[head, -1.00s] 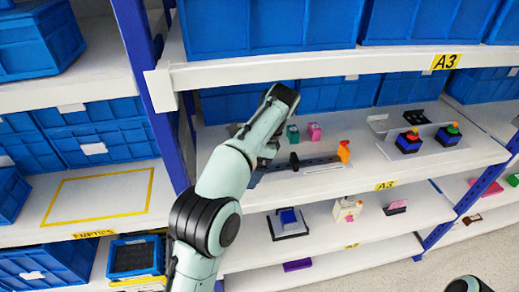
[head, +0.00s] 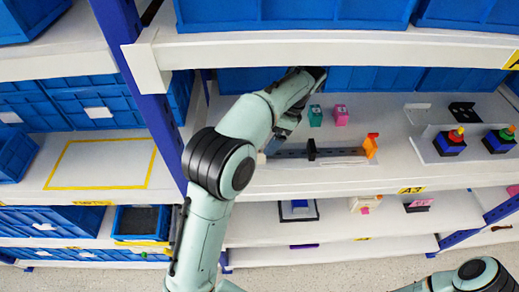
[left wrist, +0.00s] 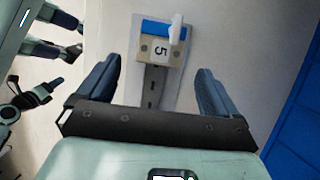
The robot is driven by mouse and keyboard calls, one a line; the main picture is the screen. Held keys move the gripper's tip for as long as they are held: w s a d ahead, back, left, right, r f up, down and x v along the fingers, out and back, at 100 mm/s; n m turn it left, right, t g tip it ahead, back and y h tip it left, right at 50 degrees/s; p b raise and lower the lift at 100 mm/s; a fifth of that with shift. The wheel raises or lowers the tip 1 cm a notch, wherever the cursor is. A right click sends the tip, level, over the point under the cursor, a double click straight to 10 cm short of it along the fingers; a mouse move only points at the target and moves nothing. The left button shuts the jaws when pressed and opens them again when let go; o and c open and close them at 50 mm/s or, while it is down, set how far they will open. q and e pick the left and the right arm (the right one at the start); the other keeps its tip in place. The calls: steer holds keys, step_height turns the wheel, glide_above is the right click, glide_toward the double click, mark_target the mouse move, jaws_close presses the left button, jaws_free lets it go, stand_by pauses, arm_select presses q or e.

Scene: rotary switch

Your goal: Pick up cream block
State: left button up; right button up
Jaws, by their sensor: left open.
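In the left wrist view a cream block (left wrist: 160,51) marked "5" sits on a grey rail (left wrist: 154,88), with a blue part behind it and a white upright piece beside it. My left gripper (left wrist: 158,70) is open, its two dark fingers apart on either side of the rail. The block lies just beyond the fingertips, roughly midway between them, and is not held. In the head view my left gripper (head: 271,145) is at the left end of the dark rail (head: 335,153); it and the arm mostly hide that end. My right gripper is out of the head view.
A black piece (head: 311,149) and an orange piece (head: 370,146) stand along the rail. Teal (head: 315,116) and pink (head: 341,115) blocks stand behind it. Blue bins (head: 388,87) close the back; a blue post (head: 142,75) stands left.

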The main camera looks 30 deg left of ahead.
arm_select(q)
steer(key=shift+x, duration=1.1)
steer(key=x, duration=0.3)
steer(key=shift+s+a+f+b, duration=0.25)
steer(key=shift+f+b, duration=0.05)
steer(key=shift+b, duration=0.1)
steer(key=shift+s+a+f, duration=0.2)
steer(key=shift+f, duration=0.15)
steer(key=shift+w, duration=0.1)
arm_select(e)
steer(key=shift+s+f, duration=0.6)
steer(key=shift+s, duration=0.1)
arm_select(q)
steer(key=c, duration=1)
